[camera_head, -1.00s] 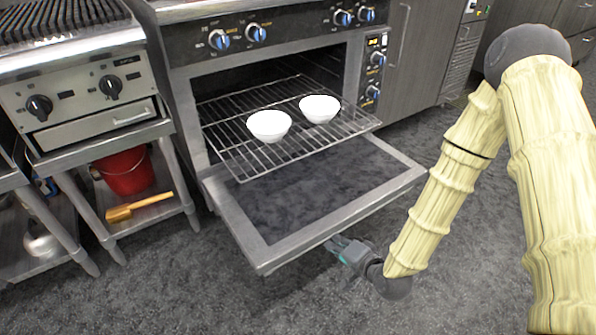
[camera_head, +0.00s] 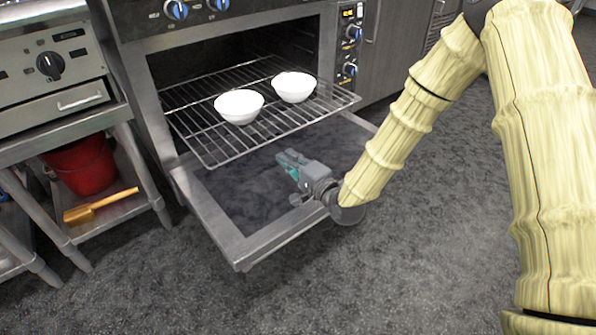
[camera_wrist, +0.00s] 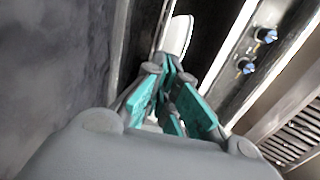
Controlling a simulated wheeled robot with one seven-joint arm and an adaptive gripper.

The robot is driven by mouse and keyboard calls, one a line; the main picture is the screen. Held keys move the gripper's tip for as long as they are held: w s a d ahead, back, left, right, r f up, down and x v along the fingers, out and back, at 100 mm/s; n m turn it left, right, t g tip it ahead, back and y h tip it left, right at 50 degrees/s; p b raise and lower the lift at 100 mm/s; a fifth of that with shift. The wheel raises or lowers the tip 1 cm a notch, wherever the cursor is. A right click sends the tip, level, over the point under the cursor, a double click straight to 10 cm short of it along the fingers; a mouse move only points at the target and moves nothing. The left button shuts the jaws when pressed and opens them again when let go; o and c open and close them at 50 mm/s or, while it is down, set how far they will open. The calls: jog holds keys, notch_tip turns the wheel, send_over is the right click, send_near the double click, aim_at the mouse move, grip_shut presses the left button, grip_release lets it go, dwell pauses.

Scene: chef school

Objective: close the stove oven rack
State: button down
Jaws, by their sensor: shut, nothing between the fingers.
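The oven rack (camera_head: 205,135) is a wire grid pulled out of the oven cavity (camera_head: 235,60), over the lowered oven door (camera_head: 240,243). Two white bowls stand on it, a left bowl (camera_head: 239,107) and a right bowl (camera_head: 293,87). My gripper (camera_head: 285,160) is above the open door, just in front of the rack's front edge, with its fingers shut and empty. It appears apart from the rack, though the exact gap is hard to tell. In the wrist view my gripper (camera_wrist: 172,85) points toward the oven, and a white bowl (camera_wrist: 179,33) shows partly beyond the fingertips.
A steel stand at left holds a red bucket (camera_head: 85,165) and a yellow-handled tool (camera_head: 100,205) on its lower shelf. Blue knobs (camera_head: 176,9) line the oven's top panel. Grey cabinets (camera_head: 385,50) stand at right. The floor (camera_head: 400,270) in front is clear.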

aim_at(268, 142)
jog(key=b+x, duration=0.2)
jog(key=x, duration=0.3)
jog(key=shift+f+b, duration=0.15)
jog(key=shift+b, duration=0.15)
jog(key=shift+b+x, duration=0.4)
jog(key=shift+x, duration=0.5)
